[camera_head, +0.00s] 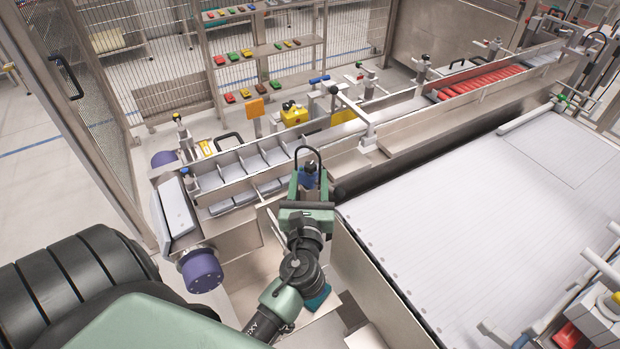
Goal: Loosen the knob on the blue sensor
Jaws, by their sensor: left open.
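My left gripper (309,182) reaches up the picture from the bottom, over the near side of the metal conveyor frame. It is open, but its fingertips are hard to make out from behind. A small dark blue part (308,171), which looks like the blue sensor, shows just at the front of the gripper, beside a black cable loop. The gripper hides much of it. I cannot make out its knob, nor whether the fingers touch it. My right gripper is not in view.
A divided metal conveyor (230,180) runs from the left to red parts (482,80) at the upper right. Purple motors (201,270) sit at its left end. A broad white table (470,220) lies to the right. Mesh fencing (75,60) stands behind and left.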

